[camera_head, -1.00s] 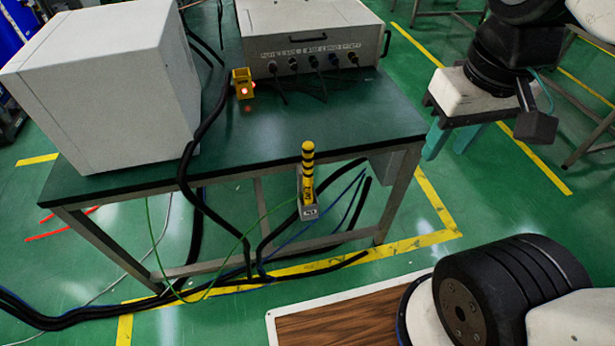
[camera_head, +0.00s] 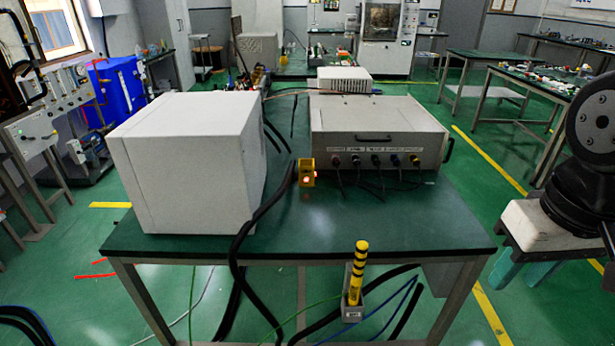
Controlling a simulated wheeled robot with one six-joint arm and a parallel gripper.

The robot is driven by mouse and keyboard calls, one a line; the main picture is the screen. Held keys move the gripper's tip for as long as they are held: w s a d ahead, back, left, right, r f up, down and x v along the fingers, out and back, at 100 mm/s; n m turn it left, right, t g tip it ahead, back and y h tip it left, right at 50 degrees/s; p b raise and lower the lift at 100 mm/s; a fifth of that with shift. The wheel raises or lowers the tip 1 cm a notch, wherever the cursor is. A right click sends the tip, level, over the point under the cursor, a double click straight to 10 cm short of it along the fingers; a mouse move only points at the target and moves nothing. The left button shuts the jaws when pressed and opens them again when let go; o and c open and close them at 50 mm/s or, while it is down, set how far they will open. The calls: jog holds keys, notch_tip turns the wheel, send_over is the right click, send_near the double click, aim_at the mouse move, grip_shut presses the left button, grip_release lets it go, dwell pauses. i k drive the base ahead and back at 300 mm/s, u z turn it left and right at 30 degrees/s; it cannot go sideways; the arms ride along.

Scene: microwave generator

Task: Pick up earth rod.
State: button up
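The earth rod (camera_head: 358,270) is yellow with black bands near its top. It stands nearly upright in a small grey holder (camera_head: 353,306) at the front edge of the green-topped table (camera_head: 400,225). A green cable runs low towards the holder. Part of my arm (camera_head: 575,200) shows at the right edge, well apart from the rod. My gripper is outside the view.
A large white box (camera_head: 185,165) and a grey unit (camera_head: 378,135) with plugged black cables stand on the table. A small yellow device (camera_head: 306,173) with a red light sits between them. Black cables hang over the front edge.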

aim_at(363, 247)
jog(key=z, duration=1.4)
jog(key=k, duration=0.5)
jog(key=u, duration=0.35)
